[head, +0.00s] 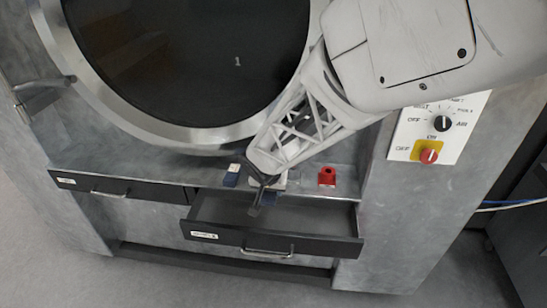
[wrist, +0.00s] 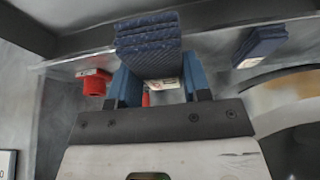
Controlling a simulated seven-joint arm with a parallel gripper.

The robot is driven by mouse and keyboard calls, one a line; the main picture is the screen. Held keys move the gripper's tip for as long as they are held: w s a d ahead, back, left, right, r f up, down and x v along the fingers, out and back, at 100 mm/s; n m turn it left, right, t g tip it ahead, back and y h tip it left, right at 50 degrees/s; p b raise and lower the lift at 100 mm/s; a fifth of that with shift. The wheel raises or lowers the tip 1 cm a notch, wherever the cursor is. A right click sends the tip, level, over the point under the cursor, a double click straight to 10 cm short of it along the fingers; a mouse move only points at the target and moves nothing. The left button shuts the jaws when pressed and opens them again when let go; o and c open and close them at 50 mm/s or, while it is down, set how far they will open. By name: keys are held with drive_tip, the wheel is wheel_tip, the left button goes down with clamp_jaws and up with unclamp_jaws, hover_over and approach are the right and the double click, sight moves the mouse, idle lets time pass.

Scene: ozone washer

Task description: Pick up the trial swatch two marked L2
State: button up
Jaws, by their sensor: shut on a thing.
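My gripper (head: 263,188) is at the ledge under the round door, above the open right drawer. In the wrist view its two blue fingers (wrist: 160,84) are shut on a folded dark blue swatch (wrist: 148,42). The held swatch has a small white label whose marking I cannot read. In the head view the gripper mostly hides it. A second dark blue swatch (head: 231,175) with a white label lies on the ledge to the left of the gripper. It also shows at the right of the wrist view (wrist: 260,46), apart from the fingers.
A red block (head: 327,177) stands on the ledge to the right of the gripper. The right drawer (head: 325,243) is pulled out below, and the left drawer (head: 140,190) looks shut. The large round door (head: 190,60) and control panel (head: 440,128) are close to my arm.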

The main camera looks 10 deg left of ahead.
sight(275, 198)
drive_tip(key=shift+s+d+r, duration=0.1)
drive_tip(key=shift+s+d, duration=0.2)
drive_tip(key=shift+s, duration=0.35)
drive_tip(key=shift+s+d+r, duration=0.1)
drive_tip(key=shift+s+d, duration=0.2)
drive_tip(key=shift+s, duration=0.3)
drive_tip(key=shift+s+d, duration=0.3)
drive_tip(key=shift+s, duration=0.35)
